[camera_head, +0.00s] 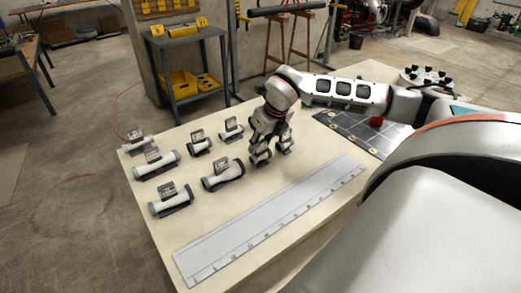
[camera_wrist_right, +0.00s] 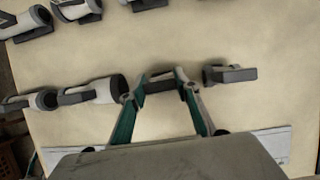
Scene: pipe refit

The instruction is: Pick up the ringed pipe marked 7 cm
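Several short grey-white pipes lie on dark holders with small tags on the pale table; the tag markings are too small to read, so I cannot tell which is 7 cm. My right gripper (camera_head: 270,141) points down over the pipe (camera_head: 260,157) at the right of the front row. In the wrist view its two teal fingers (camera_wrist_right: 157,88) stand apart, with the middle pipe (camera_wrist_right: 160,84) showing between their tips; I cannot tell whether they touch it. A larger pipe (camera_wrist_right: 92,92) lies just left of the fingers. My left gripper is out of view.
A long white ruler (camera_head: 270,222) lies along the table's front. A dark gridded mat (camera_head: 362,132) with a red object (camera_head: 376,121) lies at the right. A grey cart (camera_head: 190,65) with yellow bins stands behind.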

